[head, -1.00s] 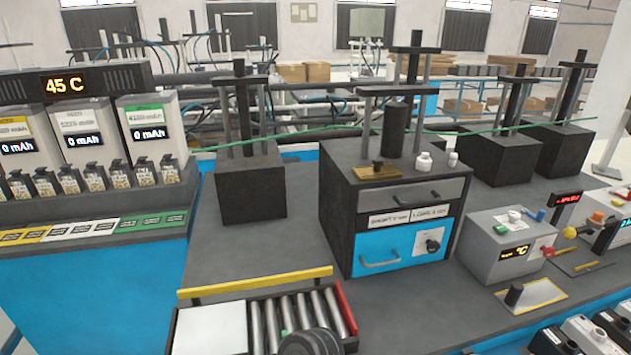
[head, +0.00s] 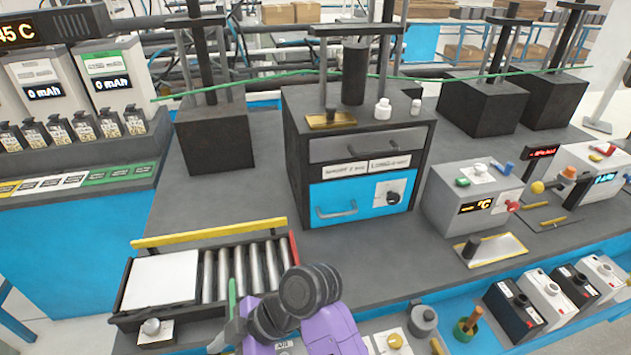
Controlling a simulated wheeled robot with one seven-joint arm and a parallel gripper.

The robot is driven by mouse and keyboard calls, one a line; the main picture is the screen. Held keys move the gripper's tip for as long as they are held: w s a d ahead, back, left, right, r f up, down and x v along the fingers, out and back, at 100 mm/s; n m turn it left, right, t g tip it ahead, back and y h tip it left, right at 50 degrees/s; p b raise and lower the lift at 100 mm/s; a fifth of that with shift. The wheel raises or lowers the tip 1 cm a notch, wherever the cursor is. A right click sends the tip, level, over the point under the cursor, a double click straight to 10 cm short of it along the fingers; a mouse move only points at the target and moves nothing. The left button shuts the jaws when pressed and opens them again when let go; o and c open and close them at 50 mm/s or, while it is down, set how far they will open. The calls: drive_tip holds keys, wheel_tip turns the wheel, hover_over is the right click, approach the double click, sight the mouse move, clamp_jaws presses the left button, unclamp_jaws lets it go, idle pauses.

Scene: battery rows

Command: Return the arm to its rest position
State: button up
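The task names only my arm. A purple and black jointed shape (head: 300,318) at the lower middle edge of the head view looks like part of my arm, with round black discs at its upper end. It is in front of the roller tray's right part. No gripper fingers can be made out, and my gripper is not in view.
The roller tray (head: 128,300) with a white plate is at lower left. A cabinet with a blue drawer (head: 335,196) stands behind it. Grey meter boxes (head: 475,205) are at right.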

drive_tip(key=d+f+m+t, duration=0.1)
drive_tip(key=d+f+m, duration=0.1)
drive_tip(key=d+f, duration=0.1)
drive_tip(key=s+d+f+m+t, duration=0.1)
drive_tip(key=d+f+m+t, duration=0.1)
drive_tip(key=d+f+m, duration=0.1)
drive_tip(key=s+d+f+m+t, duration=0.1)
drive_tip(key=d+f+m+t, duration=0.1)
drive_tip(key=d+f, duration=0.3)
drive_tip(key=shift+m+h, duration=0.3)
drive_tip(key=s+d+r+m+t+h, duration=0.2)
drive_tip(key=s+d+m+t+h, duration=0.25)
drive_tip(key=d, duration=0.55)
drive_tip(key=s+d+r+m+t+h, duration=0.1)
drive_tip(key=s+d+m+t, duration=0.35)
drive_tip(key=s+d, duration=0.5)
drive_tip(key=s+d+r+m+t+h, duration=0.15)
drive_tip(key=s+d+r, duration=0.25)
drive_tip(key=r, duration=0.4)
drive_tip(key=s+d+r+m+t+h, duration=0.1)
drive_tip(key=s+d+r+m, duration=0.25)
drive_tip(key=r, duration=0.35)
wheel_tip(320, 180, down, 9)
drive_tip(key=b, duration=1)
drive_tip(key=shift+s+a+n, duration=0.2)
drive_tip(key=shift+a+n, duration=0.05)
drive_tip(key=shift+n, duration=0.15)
